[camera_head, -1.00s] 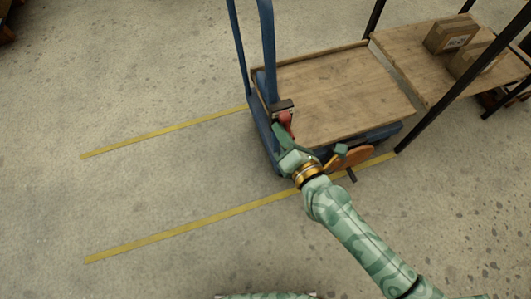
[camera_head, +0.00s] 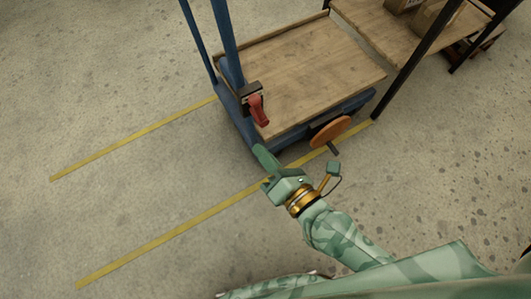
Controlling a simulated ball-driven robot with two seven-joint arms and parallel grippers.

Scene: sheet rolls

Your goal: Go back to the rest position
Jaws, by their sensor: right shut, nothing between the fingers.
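My right gripper (camera_head: 264,160) is at the lower middle of the head view, on the arm that comes in from the lower right. It is shut and empty. Its tip is near the lower corner of the blue cart frame, below the red handle (camera_head: 258,109) on the cart's post. I cannot tell whether the tip touches the frame. The cart (camera_head: 310,70) has a bare wooden deck and blue posts at its left end. My left gripper is not in view.
An orange disc (camera_head: 330,131) sits at the cart's near side. A wooden shelf (camera_head: 385,30) with cardboard boxes (camera_head: 432,18) and dark posts stands at upper right. Yellow floor lines (camera_head: 150,245) run left from the cart. The concrete floor at left is clear.

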